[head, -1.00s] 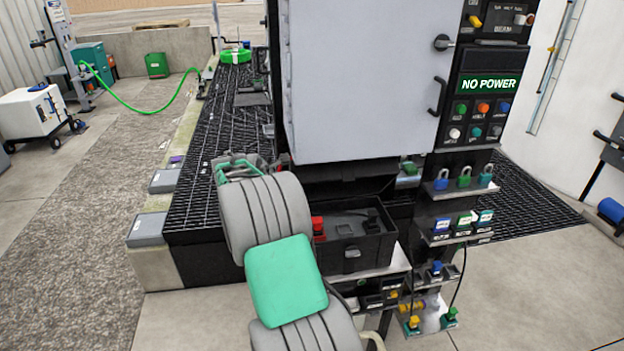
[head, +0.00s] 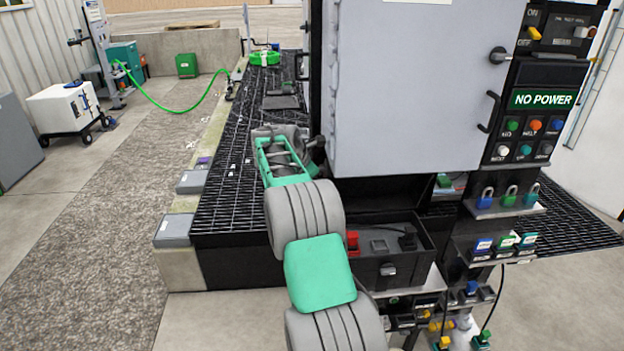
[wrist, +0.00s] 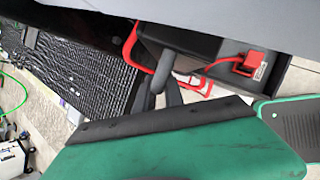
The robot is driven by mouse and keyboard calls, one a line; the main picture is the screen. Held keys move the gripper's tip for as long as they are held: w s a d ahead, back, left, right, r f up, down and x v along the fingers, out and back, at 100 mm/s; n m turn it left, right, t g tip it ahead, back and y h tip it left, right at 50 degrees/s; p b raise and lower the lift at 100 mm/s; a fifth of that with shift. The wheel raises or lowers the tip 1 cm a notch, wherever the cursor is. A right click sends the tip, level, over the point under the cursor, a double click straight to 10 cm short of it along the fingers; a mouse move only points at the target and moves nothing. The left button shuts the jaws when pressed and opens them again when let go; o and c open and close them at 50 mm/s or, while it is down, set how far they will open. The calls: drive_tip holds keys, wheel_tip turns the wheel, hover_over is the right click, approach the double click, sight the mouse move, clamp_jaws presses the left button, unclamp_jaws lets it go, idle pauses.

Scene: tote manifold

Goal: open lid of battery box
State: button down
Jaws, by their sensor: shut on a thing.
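The black battery box (head: 388,268) stands on a shelf below the large grey cabinet in the head view. It is open, and a red terminal (head: 352,241) shows inside. Its black lid (head: 375,193) stands raised at the back, under the cabinet's lower edge. In the wrist view, the dark lid (wrist: 180,38) lies across the top, with a red loop at its left and the red terminal (wrist: 249,64) to the right. My gripper (wrist: 167,88) is shut at the lid's edge, apparently on the lid. The exact contact is partly hidden. In the head view my arm mostly hides my gripper.
The grey cabinet (head: 410,90) hangs close above the box and lid. A control panel (head: 540,100) marked NO POWER is to the right, with padlocks (head: 508,199) below. Black grating (head: 235,160) runs along the left. Open floor lies further left.

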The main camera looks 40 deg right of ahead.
drive_tip(key=c, duration=1.6)
unclamp_jaws()
drive_tip(key=shift+w+a+f, duration=0.1)
drive_tip(key=shift+w+a, duration=0.1)
drive_tip(key=shift+o, duration=0.7)
drive_tip(key=shift+s+d, duration=0.15)
drive_tip(key=shift+d, duration=0.1)
drive_tip(key=shift+a, duration=0.1)
drive_tip(key=shift+a+r, duration=0.2)
drive_tip(key=shift+r, duration=0.15)
drive_tip(key=b+v, duration=0.1)
drive_tip(key=v, duration=0.6)
drive_tip(key=shift+s+d, duration=0.1)
